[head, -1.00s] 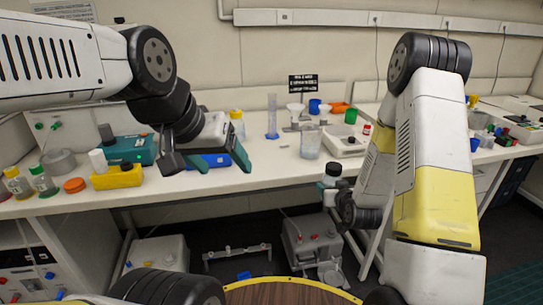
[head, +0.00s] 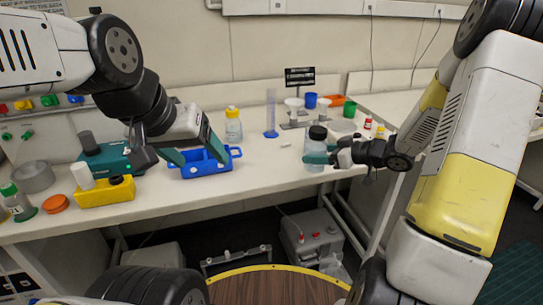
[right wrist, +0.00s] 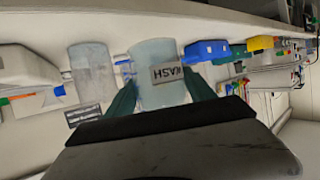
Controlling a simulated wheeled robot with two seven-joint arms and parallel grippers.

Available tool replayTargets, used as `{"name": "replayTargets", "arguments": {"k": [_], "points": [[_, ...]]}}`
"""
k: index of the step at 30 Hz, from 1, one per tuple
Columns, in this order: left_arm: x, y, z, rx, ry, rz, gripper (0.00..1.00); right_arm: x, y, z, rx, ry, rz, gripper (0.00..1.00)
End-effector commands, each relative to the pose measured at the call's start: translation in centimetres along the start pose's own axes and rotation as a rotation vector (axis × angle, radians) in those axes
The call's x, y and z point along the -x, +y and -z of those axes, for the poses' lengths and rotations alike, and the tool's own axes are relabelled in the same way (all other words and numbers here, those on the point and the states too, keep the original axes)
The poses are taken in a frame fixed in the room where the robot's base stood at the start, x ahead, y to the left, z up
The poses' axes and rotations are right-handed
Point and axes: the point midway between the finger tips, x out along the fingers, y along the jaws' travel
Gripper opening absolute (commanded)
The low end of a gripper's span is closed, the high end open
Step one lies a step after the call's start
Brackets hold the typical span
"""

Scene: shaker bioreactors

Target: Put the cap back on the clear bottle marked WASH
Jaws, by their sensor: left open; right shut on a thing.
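The clear bottle marked WASH (head: 315,167) is near the table's front edge, upright, with a dark cap-like top (head: 317,132). My right gripper (head: 319,158) is shut on its body from the right. In the right wrist view the bottle (right wrist: 158,95) stands between the teal fingers (right wrist: 162,100), its WASH label upside down; its top is hidden there by my gripper. I cannot tell whether its base touches the table. My left gripper (head: 194,153) is open and empty at the blue basket (head: 203,169). An orange disc (head: 56,204) lies at the left front.
A yellow block (head: 104,193), a yellow-topped bottle (head: 233,127), a measuring cylinder (head: 271,118) and funnels (head: 293,104) stand on the table. A clear vessel (right wrist: 92,72) is beside the WASH bottle in the wrist view. The table between basket and bottle is mostly clear.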

Motion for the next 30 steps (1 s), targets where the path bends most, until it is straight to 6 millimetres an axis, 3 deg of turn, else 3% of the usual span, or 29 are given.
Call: {"name": "replayTargets", "arguments": {"k": [8, 11, 24, 30], "points": [[0.0, 0.0, 0.0, 0.000, 0.000, 0.000, 0.73, -0.5, -0.1, 0.3, 0.001, 0.004, 0.001, 0.00], [0.0, 0.0, 0.0, 0.000, 0.000, 0.000, 0.73, -2.0, -0.2, 0.7, 0.002, 0.003, 0.004, 0.00], [0.0, 0.0, 0.0, 0.000, 0.000, 0.000, 0.73, -12.3, -0.7, 3.9, 0.002, 0.005, 0.003, 0.00], [0.0, 0.0, 0.0, 0.000, 0.000, 0.000, 0.73, -14.1, -0.6, 4.5, 0.001, 0.004, -0.001, 0.00]]}}
